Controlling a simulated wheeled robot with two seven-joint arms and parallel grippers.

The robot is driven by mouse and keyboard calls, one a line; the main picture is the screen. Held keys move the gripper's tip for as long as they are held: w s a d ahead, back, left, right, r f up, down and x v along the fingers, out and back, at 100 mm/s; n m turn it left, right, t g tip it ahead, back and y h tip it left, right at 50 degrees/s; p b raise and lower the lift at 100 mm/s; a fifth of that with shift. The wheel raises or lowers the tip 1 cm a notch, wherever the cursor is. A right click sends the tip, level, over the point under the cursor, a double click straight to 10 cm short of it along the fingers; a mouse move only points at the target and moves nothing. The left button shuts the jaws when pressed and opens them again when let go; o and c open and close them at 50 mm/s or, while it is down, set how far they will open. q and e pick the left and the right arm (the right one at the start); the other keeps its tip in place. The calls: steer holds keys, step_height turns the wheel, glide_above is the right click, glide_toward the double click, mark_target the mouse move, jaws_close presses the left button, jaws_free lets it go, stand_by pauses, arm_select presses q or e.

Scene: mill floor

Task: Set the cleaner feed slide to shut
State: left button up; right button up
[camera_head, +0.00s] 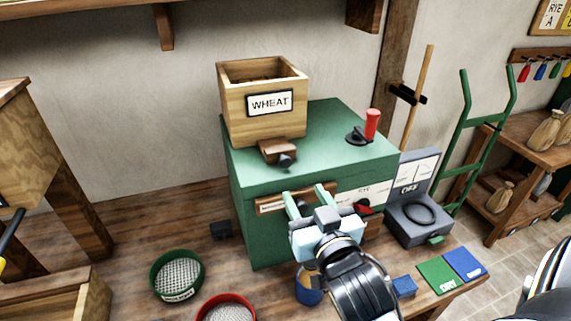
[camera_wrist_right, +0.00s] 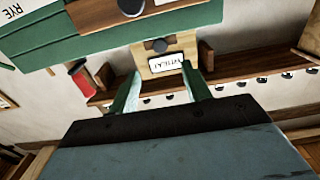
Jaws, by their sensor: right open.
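The green cleaner cabinet (camera_head: 330,135) carries a wooden hopper (camera_head: 232,108) marked WHEAT. A wooden block with a dark knob (camera_head: 284,158) sits at the hopper's foot; it also shows upside down in the right wrist view (camera_wrist_right: 159,45). A wooden strip (camera_head: 270,204) with a small label runs along the cabinet front, and a dark knob shows on it in the right wrist view (camera_wrist_right: 131,6). I cannot tell which is the feed slide. My right gripper (camera_head: 308,200) is open and empty before this strip, its fingers apart (camera_wrist_right: 160,82). My left gripper is out of view.
A red-handled lever (camera_head: 371,125) stands on the cabinet top, and a red pointer dial (camera_head: 363,207) is on its front. A grey device (camera_head: 417,219) stands at right. A green sieve (camera_head: 176,276) and a red sieve (camera_head: 226,308) lie below left. A blue container (camera_head: 307,291) is under my arm.

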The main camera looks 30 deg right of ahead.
mark_target(286, 164)
steer(key=p+x, duration=0.1)
steer(key=x, duration=0.8)
steer(key=shift+w, duration=0.2)
steer(key=shift+w+d, duration=0.1)
steer(key=shift+w, duration=0.55)
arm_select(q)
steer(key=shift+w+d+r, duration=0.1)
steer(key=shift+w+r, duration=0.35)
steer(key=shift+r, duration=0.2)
arm_select(e)
jaws_close()
